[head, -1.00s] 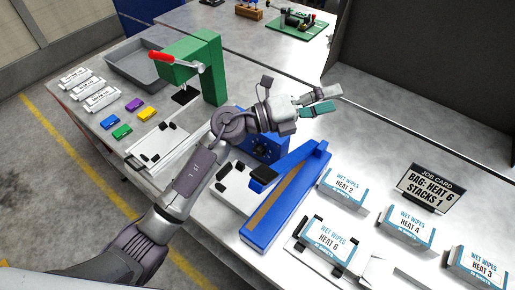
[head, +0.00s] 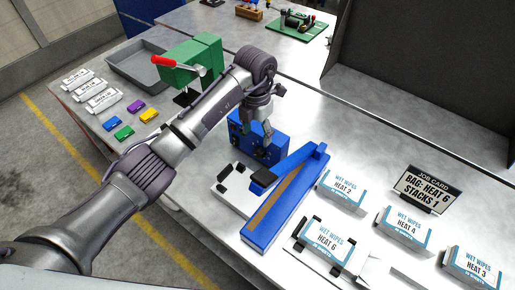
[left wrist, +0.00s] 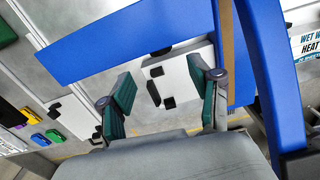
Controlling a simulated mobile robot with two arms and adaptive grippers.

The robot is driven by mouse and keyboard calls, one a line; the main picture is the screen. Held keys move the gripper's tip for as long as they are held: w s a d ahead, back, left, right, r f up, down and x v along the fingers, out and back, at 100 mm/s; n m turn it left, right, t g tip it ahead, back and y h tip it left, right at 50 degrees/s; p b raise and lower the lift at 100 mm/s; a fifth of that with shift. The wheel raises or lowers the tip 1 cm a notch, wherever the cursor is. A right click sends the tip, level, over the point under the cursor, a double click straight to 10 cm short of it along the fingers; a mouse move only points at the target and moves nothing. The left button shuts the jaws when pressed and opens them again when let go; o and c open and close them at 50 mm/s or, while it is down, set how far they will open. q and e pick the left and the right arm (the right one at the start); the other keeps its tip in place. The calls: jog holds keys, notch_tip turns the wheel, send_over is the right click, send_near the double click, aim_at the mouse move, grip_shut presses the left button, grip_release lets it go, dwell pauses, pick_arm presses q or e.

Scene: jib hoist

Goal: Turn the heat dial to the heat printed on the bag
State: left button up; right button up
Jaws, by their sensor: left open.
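The blue box of the sealer (head: 279,148) stands on the bench behind the long blue sealer arm (head: 290,195). Its front is partly covered by my left gripper (head: 267,137), so I cannot read the dial or its setting. My left gripper points down at the box. In the left wrist view the two green-padded fingers (left wrist: 162,82) are apart with nothing between them, and the blue sealer body (left wrist: 130,38) lies beyond. The bag marked HEAT 6 (head: 322,238) lies on a holder with black clips. The job card (head: 428,188) reads BAG: HEAT 6, STACKS 1. My right gripper is not in view.
Bags marked HEAT 2 (head: 342,190), HEAT 4 (head: 404,230) and HEAT 3 (head: 472,265) lie to the right. A white plate with black blocks (head: 228,195) sits left of the sealer arm. The green press (head: 205,52) and grey tray (head: 137,66) stand farther back.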

aim_at(259, 152)
pick_arm(q)
notch_tip(259, 152, down, 9)
jog(key=shift+r+p, duration=0.1)
jog(key=shift+p, duration=0.85)
jog(key=shift+s, duration=0.1)
jog(key=shift+d, duration=0.1)
jog(key=c, duration=1.1)
jog(key=shift+t+y+b, duration=0.5)
jog(key=shift+y, duration=0.3)
jog(key=shift+c, duration=0.2)
jog(key=shift+d+t+y+b, duration=0.15)
jog(key=shift+t+y+b, duration=0.45)
jog(key=shift+y+b, duration=0.2)
jog(key=shift+s, duration=0.1)
